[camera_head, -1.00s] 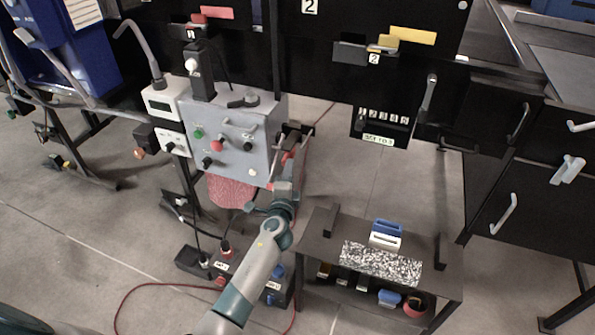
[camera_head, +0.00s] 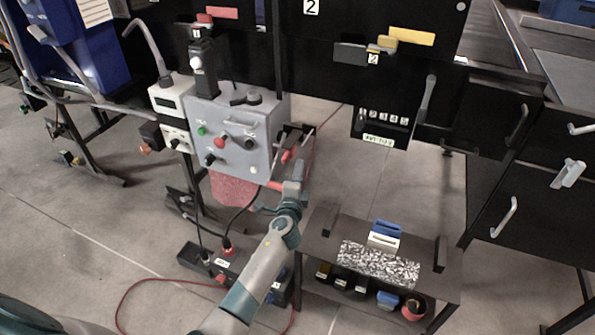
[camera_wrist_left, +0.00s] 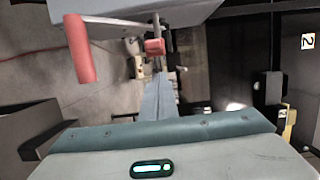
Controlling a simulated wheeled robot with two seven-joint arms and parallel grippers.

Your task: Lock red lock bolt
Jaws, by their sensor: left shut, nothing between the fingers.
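A red sliding bolt (camera_head: 204,17) with a red plate (camera_head: 224,12) sits on the black panel, top left in the head view. Another red piece (camera_head: 287,156) is on rods at the right side of the grey control box (camera_head: 238,120). In the wrist view a red block (camera_wrist_left: 154,46) is on a rod ahead of my fingers, and a red cylinder (camera_wrist_left: 80,48) stands at left. My left gripper (camera_head: 297,168) is shut and empty, close beside the box's right side; it also shows in the wrist view (camera_wrist_left: 157,82). Contact with the red block cannot be told. My right gripper is out of view.
A yellow bolt (camera_head: 387,42) is on the panel at right. A low black table (camera_head: 320,250) with blue and white blocks stands right of my arm. A cable-fed box (camera_head: 232,268) and red cable lie below on the floor. Open floor shows between box and table.

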